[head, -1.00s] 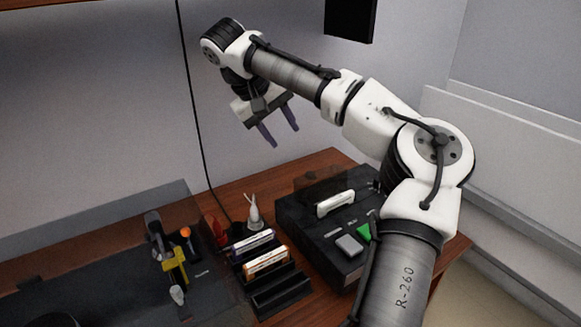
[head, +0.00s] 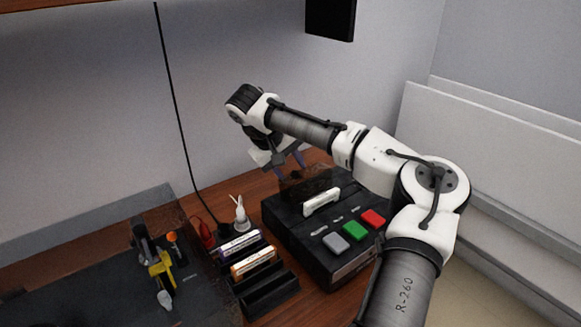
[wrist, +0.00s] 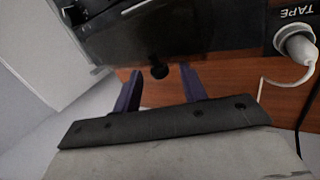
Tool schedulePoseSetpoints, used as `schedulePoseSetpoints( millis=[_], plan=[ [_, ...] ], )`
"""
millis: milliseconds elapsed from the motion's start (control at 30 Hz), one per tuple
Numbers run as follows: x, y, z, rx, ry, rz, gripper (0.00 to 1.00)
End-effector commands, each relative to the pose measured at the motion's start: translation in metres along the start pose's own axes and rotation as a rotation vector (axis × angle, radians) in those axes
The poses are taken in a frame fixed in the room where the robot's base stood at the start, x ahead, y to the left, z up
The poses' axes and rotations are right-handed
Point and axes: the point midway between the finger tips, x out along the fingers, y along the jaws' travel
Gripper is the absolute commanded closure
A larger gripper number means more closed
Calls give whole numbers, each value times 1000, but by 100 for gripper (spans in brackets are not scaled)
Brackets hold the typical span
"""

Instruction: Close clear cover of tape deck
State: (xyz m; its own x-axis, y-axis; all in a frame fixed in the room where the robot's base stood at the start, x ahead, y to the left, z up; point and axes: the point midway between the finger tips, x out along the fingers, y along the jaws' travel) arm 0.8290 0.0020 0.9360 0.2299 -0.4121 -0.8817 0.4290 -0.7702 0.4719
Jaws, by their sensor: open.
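The black tape deck (head: 290,228) stands on the wooden desk, with grey, green and red buttons at its front. Its clear cover (head: 312,182) looks dark and see-through and stands raised at the back of the deck. A white bar-shaped piece (head: 321,201) sits in front of the cover; I cannot tell whether it is a tape or a handle. My gripper (head: 290,159) is open and empty, low behind the cover. In the wrist view its fingers (wrist: 161,72) point at the deck's dark rear side (wrist: 165,30); contact cannot be told.
A black rack (head: 268,292) with purple- and orange-labelled tapes stands left of the deck. A white plug (head: 240,216) and a red item (head: 206,233) are behind the rack. A dark see-through panel and a yellow device (head: 160,268) are farther left. A black box hangs on the wall above.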

Motion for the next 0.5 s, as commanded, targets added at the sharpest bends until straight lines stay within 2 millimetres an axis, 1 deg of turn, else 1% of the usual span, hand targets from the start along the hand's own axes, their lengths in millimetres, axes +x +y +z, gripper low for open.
schedulePoseSetpoints(
  millis=[267, 367, 500],
  plan=[
    [2, 0, 0, 0, 0, 0, 58],
    [2, 0, 0, 0, 0, 0, 69],
    [2, 0, 0, 0, 0, 0, 88]
  ],
)
